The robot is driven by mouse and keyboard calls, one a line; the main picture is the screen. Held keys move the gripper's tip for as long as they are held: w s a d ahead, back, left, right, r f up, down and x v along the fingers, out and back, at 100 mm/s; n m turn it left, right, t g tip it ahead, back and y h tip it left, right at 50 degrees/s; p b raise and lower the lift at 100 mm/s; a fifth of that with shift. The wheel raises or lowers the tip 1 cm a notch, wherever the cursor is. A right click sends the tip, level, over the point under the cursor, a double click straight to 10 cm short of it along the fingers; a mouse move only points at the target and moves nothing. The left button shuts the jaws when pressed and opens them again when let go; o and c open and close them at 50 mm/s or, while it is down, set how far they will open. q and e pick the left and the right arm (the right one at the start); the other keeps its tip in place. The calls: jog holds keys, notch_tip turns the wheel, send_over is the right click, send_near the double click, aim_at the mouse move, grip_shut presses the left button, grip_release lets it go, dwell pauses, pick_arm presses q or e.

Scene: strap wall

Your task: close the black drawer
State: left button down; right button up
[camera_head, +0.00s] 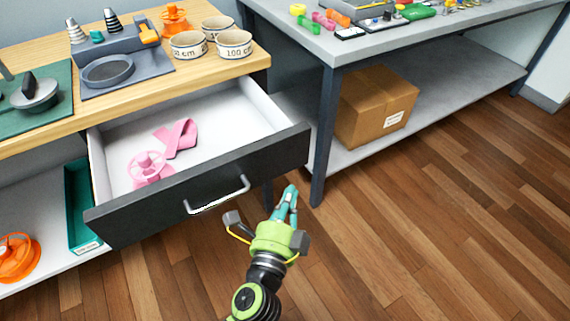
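The black drawer (255,160) stands pulled well out from under the wooden worktop, with its white inside showing. Its front is dark and has a silver bar handle (218,196). A pink strap (180,136) and a pink spool-like piece (148,167) lie inside. My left gripper (290,190) is in front of the drawer, to the right of the handle and apart from it in the picture. Its teal fingers look closed together at the tips, with nothing between them. My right gripper is not in view.
On the worktop are three cups (234,43), a grey tray (108,70) and a green mat (38,103). A grey bench (400,32) stands to the right, with a cardboard box (374,107) on its lower shelf. The wooden floor in front is clear.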

aim_at(289, 154)
pick_arm(q)
jog(key=w, duration=0.4)
jog(key=w+p, duration=0.1)
jog(key=w, duration=0.2)
jog(key=shift+a, duration=0.4)
jog(key=shift+w+a, duration=0.25)
jog(key=shift+w, duration=0.1)
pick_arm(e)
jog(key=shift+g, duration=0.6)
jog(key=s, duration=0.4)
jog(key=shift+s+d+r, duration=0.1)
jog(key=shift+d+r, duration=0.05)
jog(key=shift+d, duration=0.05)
